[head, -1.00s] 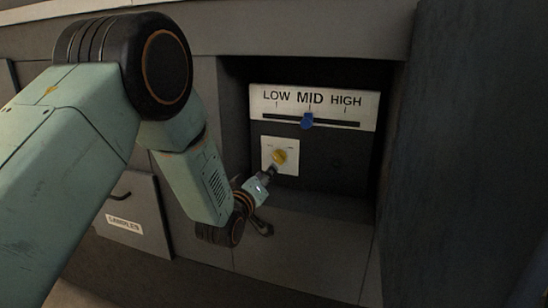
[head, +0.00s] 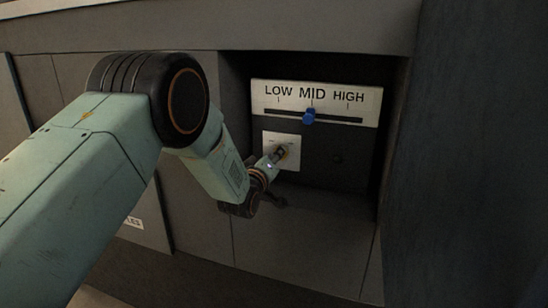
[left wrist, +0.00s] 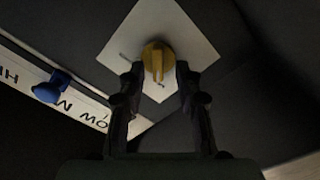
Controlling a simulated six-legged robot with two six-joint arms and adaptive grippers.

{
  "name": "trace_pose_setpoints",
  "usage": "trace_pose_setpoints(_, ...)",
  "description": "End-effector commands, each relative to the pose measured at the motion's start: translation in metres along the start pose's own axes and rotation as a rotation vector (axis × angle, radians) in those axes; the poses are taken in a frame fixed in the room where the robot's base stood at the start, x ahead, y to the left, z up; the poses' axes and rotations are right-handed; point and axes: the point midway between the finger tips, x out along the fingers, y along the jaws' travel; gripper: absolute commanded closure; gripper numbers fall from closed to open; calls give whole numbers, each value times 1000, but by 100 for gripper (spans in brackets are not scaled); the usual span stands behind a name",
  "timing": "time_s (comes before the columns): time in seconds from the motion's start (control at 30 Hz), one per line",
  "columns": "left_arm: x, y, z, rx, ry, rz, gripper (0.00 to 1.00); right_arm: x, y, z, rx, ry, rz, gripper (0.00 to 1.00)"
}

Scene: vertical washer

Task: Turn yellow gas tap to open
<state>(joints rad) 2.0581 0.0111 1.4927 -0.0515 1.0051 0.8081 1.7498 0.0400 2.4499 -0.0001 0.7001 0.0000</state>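The yellow gas tap (left wrist: 157,60) is a round knob with a raised bar on a white square plate (left wrist: 185,25). In the head view the plate (head: 271,139) is in the recess below the slider panel, and the tap (head: 284,153) is mostly hidden by my left gripper. My left gripper (left wrist: 157,72) is open, with one finger on each side of the tap's near part. I cannot tell whether the fingers touch it. The gripper (head: 281,156) also shows in the head view, reaching in from the lower left. My right gripper is not in view.
A white LOW–MID–HIGH panel (head: 350,95) with a blue slider knob (head: 309,116) at MID sits just above the tap. The recess has a dark right wall (head: 393,130) and a ledge below.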

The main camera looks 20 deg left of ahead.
Motion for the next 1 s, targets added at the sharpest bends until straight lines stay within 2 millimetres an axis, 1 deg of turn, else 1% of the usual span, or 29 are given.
trace_pose_setpoints(0.27, 1, 0, 0, 0, 0, 1, 66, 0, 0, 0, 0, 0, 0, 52)
trace_pose_setpoints(0.67, 1, 0, 0, 0, 0, 0, 99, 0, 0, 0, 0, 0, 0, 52)
trace_pose_setpoints(1.0, 1, 0, 1, 2, -2, 0, 100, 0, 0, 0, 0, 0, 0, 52)
